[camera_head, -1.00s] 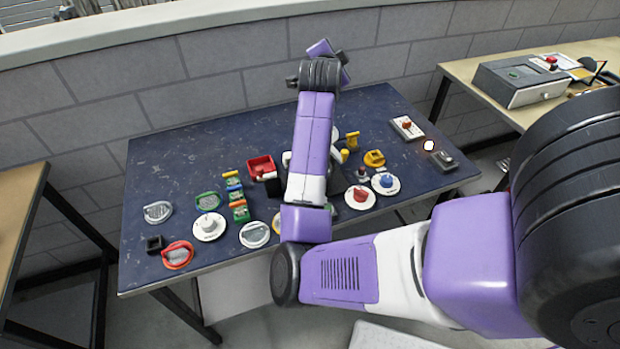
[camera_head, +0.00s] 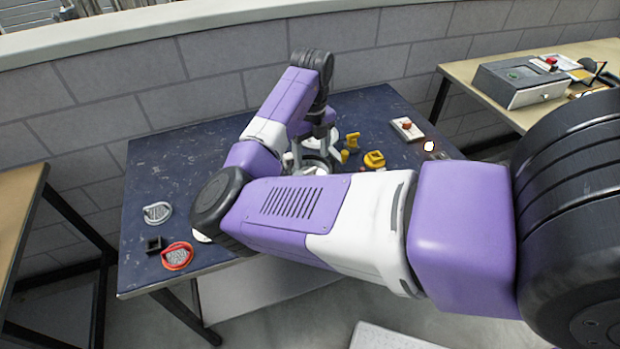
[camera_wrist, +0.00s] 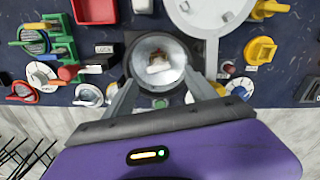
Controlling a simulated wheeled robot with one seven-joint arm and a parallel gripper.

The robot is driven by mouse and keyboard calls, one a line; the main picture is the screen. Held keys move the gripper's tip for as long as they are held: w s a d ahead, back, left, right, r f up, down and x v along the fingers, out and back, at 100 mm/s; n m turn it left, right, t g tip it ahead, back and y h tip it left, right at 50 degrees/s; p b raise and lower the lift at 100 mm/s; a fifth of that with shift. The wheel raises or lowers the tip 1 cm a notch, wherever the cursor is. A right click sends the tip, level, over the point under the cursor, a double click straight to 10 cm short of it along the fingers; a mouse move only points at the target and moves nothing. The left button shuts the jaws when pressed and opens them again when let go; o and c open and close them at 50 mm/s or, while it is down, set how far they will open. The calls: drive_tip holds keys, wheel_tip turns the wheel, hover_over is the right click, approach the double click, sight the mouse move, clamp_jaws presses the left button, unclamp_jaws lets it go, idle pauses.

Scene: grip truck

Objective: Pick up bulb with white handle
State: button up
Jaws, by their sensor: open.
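In the wrist view a round, clear, bulb-like thing (camera_wrist: 145,72) with a white and brown middle sits over a dark square base. It looks like the bulb, but I cannot make out its white handle for certain. My gripper (camera_wrist: 160,82) is open, with one finger on each side of this round thing. I cannot tell whether the fingers touch it. In the head view my gripper (camera_head: 314,160) is low over the middle of the dark table (camera_head: 185,165), and my arm hides most of what is beneath it.
A large light grey disc (camera_wrist: 212,12) stands just behind the bulb-like thing. A red tray (camera_wrist: 95,10), a green rack (camera_wrist: 60,38) and a yellow part (camera_wrist: 260,50) lie around it. Several small dials and parts line the near edge. The table's back left is clear.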

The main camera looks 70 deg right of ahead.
sight(310, 170)
drive_tip(key=shift+w+f+p, duration=0.2)
drive_tip(key=shift+f+p, duration=0.55)
drive_tip(key=shift+f, duration=2.85)
clamp_jaws()
drive_tip(key=shift+r, duration=0.15)
